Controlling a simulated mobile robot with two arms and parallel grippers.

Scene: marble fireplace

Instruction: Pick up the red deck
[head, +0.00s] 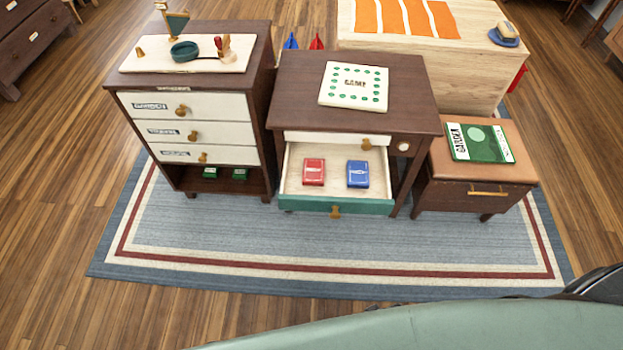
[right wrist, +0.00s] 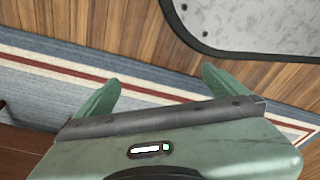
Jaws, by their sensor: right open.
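The red deck (head: 313,172) lies in the open drawer (head: 336,206) of the middle dark wood table, at the left side of the drawer. A blue deck (head: 358,174) lies to its right, apart from it. My right gripper (right wrist: 160,88) shows in the right wrist view with its two green fingers spread and nothing between them. It is over the rug and wood floor, and no deck shows in that view. My left gripper is not in view.
A cabinet (head: 188,133) with white drawers stands left of the table (head: 290,92). A game board (head: 354,86) lies on the table top. A brown ottoman (head: 463,192) with a green box (head: 480,143) stands at the right. The rug (head: 250,245) in front is clear.

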